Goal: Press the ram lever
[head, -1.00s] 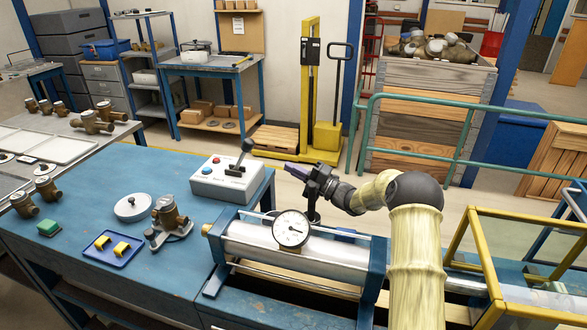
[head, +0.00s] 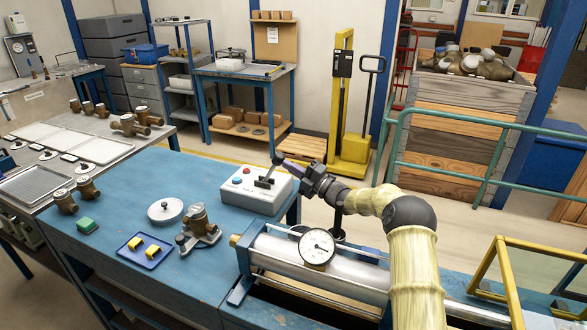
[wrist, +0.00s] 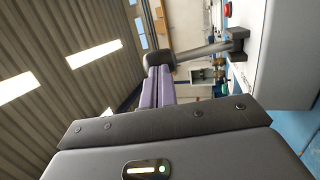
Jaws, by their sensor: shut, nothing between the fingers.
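The ram lever (head: 270,171) is a grey rod with a dark knob, standing tilted on a light-grey control box (head: 248,198) with a red and a blue button. My gripper (head: 284,162) is shut and empty, with its fingertips right beside the knob in the head view. In the wrist view the lever's rod (wrist: 205,49) runs from its dark base on the box to the knob, which sits just beyond the purple-grey fingertips of my gripper (wrist: 160,76). I cannot tell whether they touch.
The box stands on a blue bench (head: 150,240). A metal cylinder with a dial gauge (head: 317,247) lies in front, under my arm. A brass meter (head: 198,228), a white round lid (head: 165,211) and a blue tray (head: 131,257) stand to the left.

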